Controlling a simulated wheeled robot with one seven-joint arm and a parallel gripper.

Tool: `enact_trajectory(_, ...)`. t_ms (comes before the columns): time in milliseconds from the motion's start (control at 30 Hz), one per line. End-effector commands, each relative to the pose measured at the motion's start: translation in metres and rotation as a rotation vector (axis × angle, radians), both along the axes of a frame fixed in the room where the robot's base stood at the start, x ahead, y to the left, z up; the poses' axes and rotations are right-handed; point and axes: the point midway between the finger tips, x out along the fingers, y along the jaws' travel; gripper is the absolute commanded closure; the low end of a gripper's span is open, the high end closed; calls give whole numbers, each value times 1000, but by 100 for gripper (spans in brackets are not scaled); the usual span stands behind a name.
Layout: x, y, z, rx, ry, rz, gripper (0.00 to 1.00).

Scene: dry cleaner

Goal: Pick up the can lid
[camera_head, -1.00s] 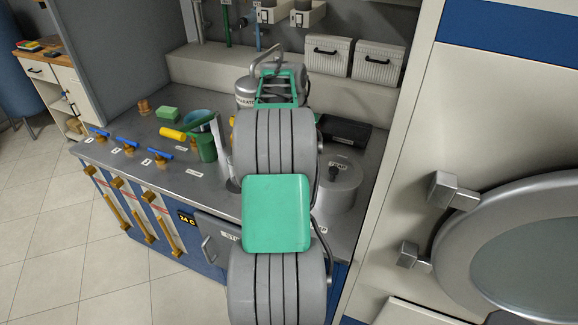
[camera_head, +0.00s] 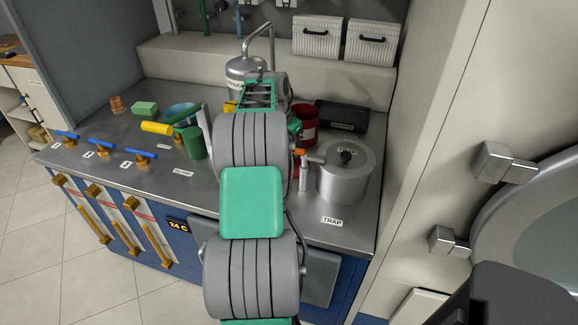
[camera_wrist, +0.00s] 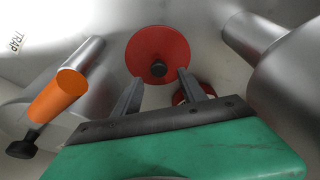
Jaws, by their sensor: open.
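In the wrist view a red disc with a dark knob (camera_wrist: 158,55), which looks like the can lid, lies just beyond the fingertips. My gripper (camera_wrist: 163,84) is open and empty, its two dark fingers spread on the near side of the disc, with the knob about midway between them. I cannot tell how far above the lid the fingers are. In the head view a red can (camera_head: 308,122) stands on the counter just right of my arm. My arm hides the fingers there, and I cannot make out the lid clearly.
A silver pot (camera_head: 345,182) with a black-knobbed lid stands right of the arm, behind a TRAP label (camera_head: 335,221). An orange-ended part (camera_wrist: 58,95) is left of the fingers. A black tray (camera_head: 342,116) lies behind; a green cup (camera_head: 193,143) stands left.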

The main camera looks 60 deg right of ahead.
Motion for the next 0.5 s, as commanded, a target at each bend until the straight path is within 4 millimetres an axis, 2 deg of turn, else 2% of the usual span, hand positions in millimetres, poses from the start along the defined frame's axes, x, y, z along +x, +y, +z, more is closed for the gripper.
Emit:
enact_trajectory(233,-2,-5,-41,3,1,-1,51)
enact_trajectory(333,-1,-7,-47,0,-1,0,51)
enact_trajectory(500,0,-7,-48,0,-1,2,52)
